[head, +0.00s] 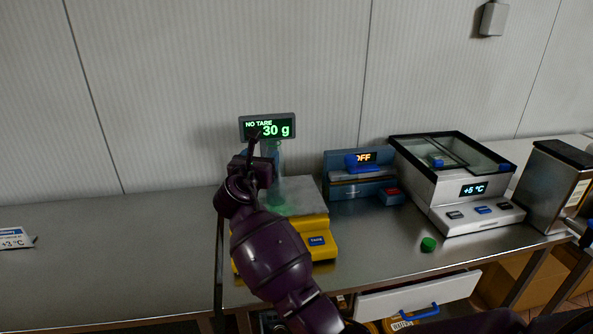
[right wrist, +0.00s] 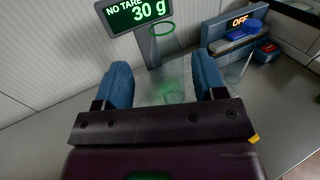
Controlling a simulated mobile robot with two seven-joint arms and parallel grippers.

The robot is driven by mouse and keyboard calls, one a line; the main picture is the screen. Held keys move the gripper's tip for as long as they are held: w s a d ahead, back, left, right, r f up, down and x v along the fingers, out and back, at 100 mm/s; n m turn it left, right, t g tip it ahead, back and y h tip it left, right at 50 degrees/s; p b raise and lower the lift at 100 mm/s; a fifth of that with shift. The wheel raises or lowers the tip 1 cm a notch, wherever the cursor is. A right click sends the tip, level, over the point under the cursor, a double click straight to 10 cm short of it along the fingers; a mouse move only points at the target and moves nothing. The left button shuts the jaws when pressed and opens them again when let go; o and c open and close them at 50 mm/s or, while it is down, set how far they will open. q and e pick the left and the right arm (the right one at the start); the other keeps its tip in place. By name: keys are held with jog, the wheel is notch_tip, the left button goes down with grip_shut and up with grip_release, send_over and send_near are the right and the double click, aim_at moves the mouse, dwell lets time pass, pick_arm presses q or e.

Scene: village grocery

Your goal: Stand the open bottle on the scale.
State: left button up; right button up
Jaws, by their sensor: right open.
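The scale (head: 318,239) is yellow with a bare metal plate, and its display (head: 267,128) reads "NO TARE 30 g". A see-through bottle with a green rim and no cap (right wrist: 166,62) shows in the right wrist view in front of the display (right wrist: 137,12), seemingly upright over the plate; its contact with the plate is hard to make out. My right gripper (right wrist: 163,80) is open, its blue fingers either side of the bottle's lower part. In the head view my purple arm hides part of the scale and bottle. My left gripper is not in view.
A green cap (head: 428,244) lies on the counter to the right. A blue-grey device reading "OFF" (head: 340,188) and a glass-topped cooler (head: 462,212) stand right of the scale. The counter left of the scale (head: 120,250) is mostly clear.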

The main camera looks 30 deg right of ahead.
jog(key=s+d+f+m+y, duration=0.25)
jog(key=s+f+m, duration=0.35)
jog(key=s+f, duration=0.3)
jog(key=s+d+f+m+y, duration=0.2)
jog(key=s+f+m+y, duration=0.2)
jog(key=s+f+m, duration=0.45)
jog(key=s+f+m+g+y, duration=0.1)
jog(key=s+f+m+y, duration=0.1)
jog(key=s+f+m, duration=0.4)
jog(key=s+f+m+g+y, duration=0.1)
jog(key=s+f+m, duration=0.6)
jog(key=s, duration=0.8)
notch_tip(320, 180, down, 3)
jog(key=shift+s+f+y, duration=0.1)
jog(key=shift+s+y, duration=0.05)
jog(key=shift+y, duration=0.5)
jog(key=shift+a, duration=0.1)
